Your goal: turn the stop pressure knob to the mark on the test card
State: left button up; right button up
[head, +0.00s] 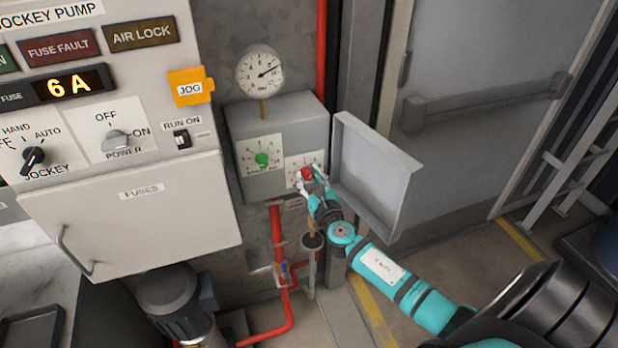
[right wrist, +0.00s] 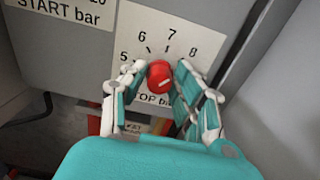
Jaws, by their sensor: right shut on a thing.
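The stop pressure knob is red (head: 306,173) and sits on a white dial plate in the open grey pressure switch box (head: 238,122). In the right wrist view the red knob (right wrist: 160,75) has a pale pointer line, with the numbers 5, 6, 7 and 8 around it. My right gripper (head: 309,182) is at the knob, its two fingers on either side of it and shut on it; the fingers also show in the right wrist view (right wrist: 158,82). The lower part of the dial label is partly covered by the fingers. A test card is not clearly identifiable. My left gripper is out of view.
The box's open lid (head: 375,178) stands just right of my gripper. A green knob (head: 262,159) is left of the red one. A pressure gauge (head: 260,71) is above. The jockey pump cabinet (head: 120,205) is at left, and red pipes (head: 278,240) run below.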

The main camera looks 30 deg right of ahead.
jog(key=shift+m, duration=0.4)
grip_shut()
jog(key=m+b, duration=0.2)
jog(key=m, duration=0.1)
jog(key=shift+f, duration=0.1)
jog(key=m+b, duration=0.1)
jog(key=m, duration=0.2)
jog(key=shift+d+m, duration=0.1)
jog(key=shift+m, duration=0.2)
jog(key=m+b, duration=0.1)
jog(key=m, duration=0.3)
jog(key=shift+m, duration=0.3)
jog(key=shift+m+b, duration=0.4)
jog(key=shift+m, duration=1.4)
jog(key=shift+d, duration=0.1)
jog(key=o, duration=1.1)
grip_release()
jog(key=shift+c, duration=0.2)
